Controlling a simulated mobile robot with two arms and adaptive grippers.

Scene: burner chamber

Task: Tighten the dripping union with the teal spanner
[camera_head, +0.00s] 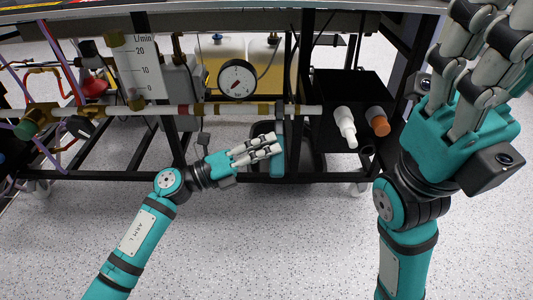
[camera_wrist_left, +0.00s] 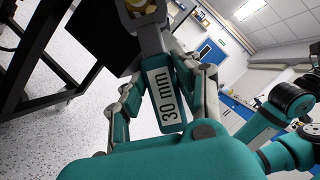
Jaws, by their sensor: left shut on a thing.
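The teal spanner (camera_head: 277,163) hangs nearly upright under the horizontal pipe, its grey head up at the pipe. In the left wrist view its handle (camera_wrist_left: 165,98) carries a "30 mm" label, and its jaw is at a brass fitting (camera_wrist_left: 140,6) at the top edge. I cannot tell whether the jaw is fully seated on the union. My left gripper (camera_head: 274,147) is shut on the spanner's handle. My right gripper (camera_head: 490,35) is raised at the right, empty, its fingers apart and partly cut off by the top edge. No drip is visible.
A pressure gauge (camera_head: 237,79) and a flow meter (camera_head: 137,68) stand above the pipe. A white nozzle (camera_head: 345,127) and an orange-brown one (camera_head: 378,121) project from the black box (camera_head: 350,90) at the right. Black frame posts surround the pipework. The speckled floor in front is clear.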

